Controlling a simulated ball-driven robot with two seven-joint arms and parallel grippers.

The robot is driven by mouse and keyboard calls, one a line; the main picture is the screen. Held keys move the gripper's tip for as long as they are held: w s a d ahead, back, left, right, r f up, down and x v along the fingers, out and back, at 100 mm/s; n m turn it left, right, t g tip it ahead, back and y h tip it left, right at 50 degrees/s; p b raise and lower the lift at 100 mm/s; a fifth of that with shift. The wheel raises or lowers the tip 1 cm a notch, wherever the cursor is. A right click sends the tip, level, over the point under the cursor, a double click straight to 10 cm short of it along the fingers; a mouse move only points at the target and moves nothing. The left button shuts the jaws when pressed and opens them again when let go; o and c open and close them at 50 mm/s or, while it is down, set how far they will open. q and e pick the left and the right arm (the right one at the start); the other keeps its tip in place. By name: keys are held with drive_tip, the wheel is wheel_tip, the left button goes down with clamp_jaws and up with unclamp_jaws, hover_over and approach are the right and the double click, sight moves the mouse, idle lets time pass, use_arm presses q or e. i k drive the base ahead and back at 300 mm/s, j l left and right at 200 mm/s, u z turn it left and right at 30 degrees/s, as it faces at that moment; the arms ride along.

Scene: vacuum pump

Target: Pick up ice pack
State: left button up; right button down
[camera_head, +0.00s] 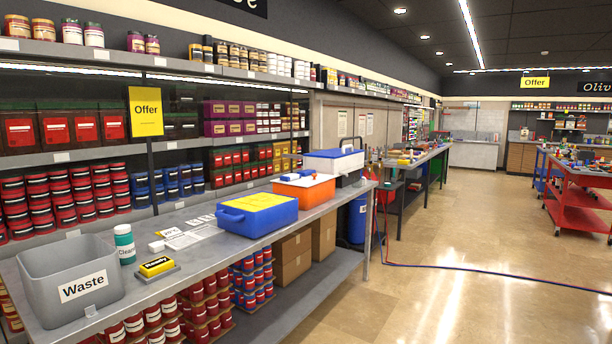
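I cannot make out an ice pack for certain in the head view. On the grey metal table (190,268) stand a blue box with a yellow top (257,214), an orange box with a white top (304,187), and a white and dark blue cooler-like box (334,165) behind them. Small white flat items (185,238) lie left of the blue box. Whether any of these is or holds the ice pack I cannot tell. Neither of my grippers is in view.
A grey waste bin (72,282), a green-white cleaner tub (125,244) and a yellow-topped block (156,267) stand at the table's near end. Stocked shelves (60,155) line the left wall. Red and blue hoses (450,268) cross the otherwise open floor (470,215). A red cart (580,198) stands right.

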sight(292, 177)
drive_tip(key=i+l+z, duration=0.15)
drive_tip(key=i+z, duration=0.55)
drive_tip(key=i, duration=0.15)
drive_tip(key=i+z, duration=0.35)
drive_tip(key=i, duration=1.85)
drive_tip(key=l+z, duration=0.05)
drive_tip(key=l, duration=0.05)
